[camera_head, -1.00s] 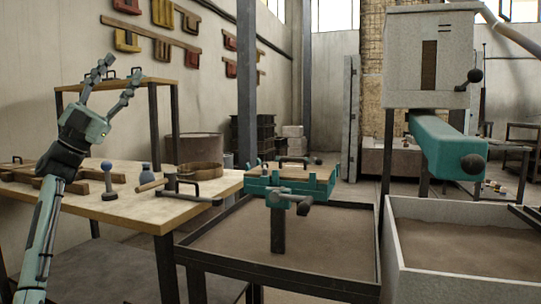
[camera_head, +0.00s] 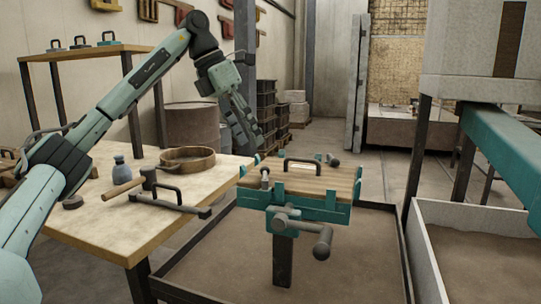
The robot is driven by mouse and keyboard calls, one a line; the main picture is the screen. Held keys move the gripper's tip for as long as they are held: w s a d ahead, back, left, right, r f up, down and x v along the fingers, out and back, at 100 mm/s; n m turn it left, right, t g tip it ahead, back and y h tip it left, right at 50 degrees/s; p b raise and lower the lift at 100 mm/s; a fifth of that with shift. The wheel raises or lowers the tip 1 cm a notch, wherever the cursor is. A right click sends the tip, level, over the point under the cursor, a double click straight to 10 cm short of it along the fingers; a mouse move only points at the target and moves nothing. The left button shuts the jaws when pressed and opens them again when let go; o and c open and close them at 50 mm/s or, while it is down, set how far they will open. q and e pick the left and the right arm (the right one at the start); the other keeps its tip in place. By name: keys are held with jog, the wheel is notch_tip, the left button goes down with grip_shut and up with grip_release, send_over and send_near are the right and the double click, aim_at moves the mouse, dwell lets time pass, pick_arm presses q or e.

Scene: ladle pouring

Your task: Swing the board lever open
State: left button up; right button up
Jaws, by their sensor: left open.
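A wooden board (camera_head: 318,178) with a dark handle on top lies in a teal clamp frame (camera_head: 318,213) on a post in the middle. A short grey lever (camera_head: 265,178) stands at the board's left side, and another grey lever (camera_head: 332,160) shows at its back right. A larger grey crank handle (camera_head: 322,242) sticks out at the front. I cannot tell which of these is the board lever. My left gripper (camera_head: 252,140) is open and empty, pointing down above and behind the board's left end, seemingly apart from it. My right gripper is out of view.
A wooden table (camera_head: 110,232) at left holds a hammer (camera_head: 130,186), a blue-grey bottle (camera_head: 121,168), a round sieve (camera_head: 187,158) and a dark handled bar (camera_head: 170,205). A sand tray (camera_head: 210,262) surrounds the post. A teal beam (camera_head: 505,160) juts in at right.

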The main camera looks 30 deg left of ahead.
aim_at(264, 167)
pick_arm(q)
jog(key=x, duration=0.7)
jog(key=shift+d+f+b, duration=0.2)
jog(key=shift+b, duration=0.2)
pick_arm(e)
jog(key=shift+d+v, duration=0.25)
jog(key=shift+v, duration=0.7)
pick_arm(q)
grip_shut()
